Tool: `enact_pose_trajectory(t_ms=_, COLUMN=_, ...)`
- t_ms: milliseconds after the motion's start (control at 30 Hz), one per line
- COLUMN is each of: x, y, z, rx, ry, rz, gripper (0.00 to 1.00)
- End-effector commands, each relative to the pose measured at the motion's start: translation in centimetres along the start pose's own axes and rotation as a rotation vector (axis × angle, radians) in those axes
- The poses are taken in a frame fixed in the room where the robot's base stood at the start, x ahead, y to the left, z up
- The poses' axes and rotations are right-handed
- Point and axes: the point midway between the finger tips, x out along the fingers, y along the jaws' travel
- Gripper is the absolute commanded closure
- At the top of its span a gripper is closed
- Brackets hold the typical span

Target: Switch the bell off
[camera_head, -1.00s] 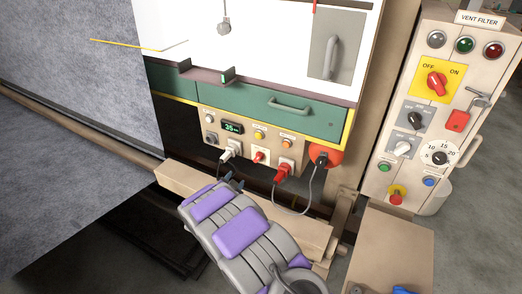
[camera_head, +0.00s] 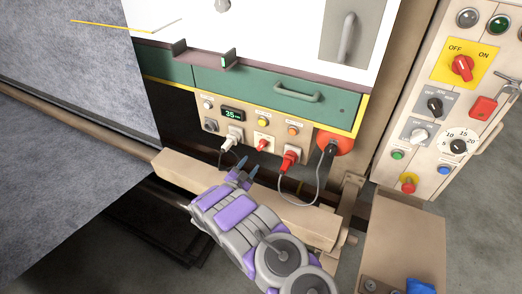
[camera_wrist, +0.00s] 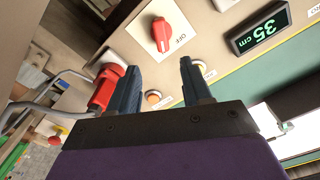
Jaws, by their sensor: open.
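A beige control panel (camera_head: 262,126) sits below the green drawer. A red lever on a white plate marked OFF (camera_head: 263,146) is at its lower middle; it shows larger in the wrist view (camera_wrist: 162,35). No bell label is readable, so I cannot tell which control is the bell's. My gripper (camera_head: 241,170) is open and empty, just below and in front of the panel. In the wrist view its two dark fingers (camera_wrist: 158,72) point toward the panel, below the red lever in the picture. I see no contact with the lever.
A red plug (camera_head: 288,158) with a cable is right of the lever; a white plug (camera_head: 234,138) is left. A 35 cm display (camera_head: 232,114) and buttons lie above. A beige beam (camera_head: 290,224) crosses below.

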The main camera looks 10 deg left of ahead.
Motion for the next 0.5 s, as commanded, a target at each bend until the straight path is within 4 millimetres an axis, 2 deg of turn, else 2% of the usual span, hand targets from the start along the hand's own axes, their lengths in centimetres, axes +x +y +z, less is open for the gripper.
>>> enact_pose_trajectory(t_ms=300, x=6.4, y=0.3, z=0.1, rx=0.006, ry=0.0, rz=0.002, gripper=0.51)
enact_pose_trajectory(t_ms=500, x=9.4, y=0.4, z=0.0, rx=0.005, ry=-0.005, rz=0.003, gripper=0.51)
